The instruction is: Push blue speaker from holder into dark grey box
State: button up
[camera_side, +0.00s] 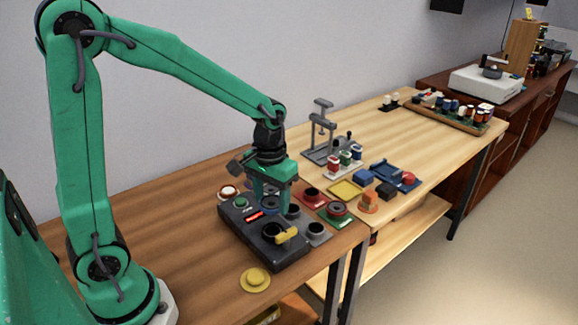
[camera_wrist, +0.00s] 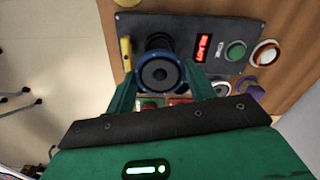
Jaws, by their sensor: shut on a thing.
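The blue speaker (camera_wrist: 157,73), a round piece with a blue rim and dark cone, sits between the fingers of my gripper (camera_wrist: 158,78) in the wrist view. My gripper (camera_side: 270,205) is shut on it over the dark grey box in the side view, where the speaker (camera_side: 269,202) is partly hidden by the fingers. The dark grey box (camera_side: 258,248) has a round black socket (camera_side: 274,231), a yellow lever (camera_side: 287,236), a green button (camera_side: 241,202) and a lit red display (camera_side: 254,216). In the wrist view the speaker partly covers the socket (camera_wrist: 158,41); I cannot tell whether they touch.
Red (camera_side: 312,196), green (camera_side: 336,212) and grey (camera_side: 317,233) holders stand close right of the box. A yellow disc (camera_side: 255,279) lies in front, and a white ring piece (camera_side: 228,191) behind. A grey press (camera_side: 321,135) stands farther back. The table left of the box is clear.

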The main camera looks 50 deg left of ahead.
send_over(271, 222)
jog(key=s+d, duration=0.1)
jog(key=d, duration=0.1)
jog(key=shift+s+d+f, duration=0.1)
jog(key=shift+d+f, duration=0.05)
jog(key=shift+f, duration=2.35)
jog(key=shift+f, duration=0.5)
jog(key=shift+s+f, duration=0.15)
jog(key=shift+f, duration=0.65)
dwell(1.0)
jog(key=shift+r, duration=0.2)
dwell(0.3)
jog(key=shift+r, duration=2.45)
jog(key=shift+w, duration=0.2)
jog(key=shift+w+r, duration=0.35)
jog(key=shift+r, duration=0.15)
jog(key=w+r+m, duration=0.3)
jog(key=w+r, duration=0.1)
jog(key=r, duration=0.4)
jog(key=shift+w, duration=0.25)
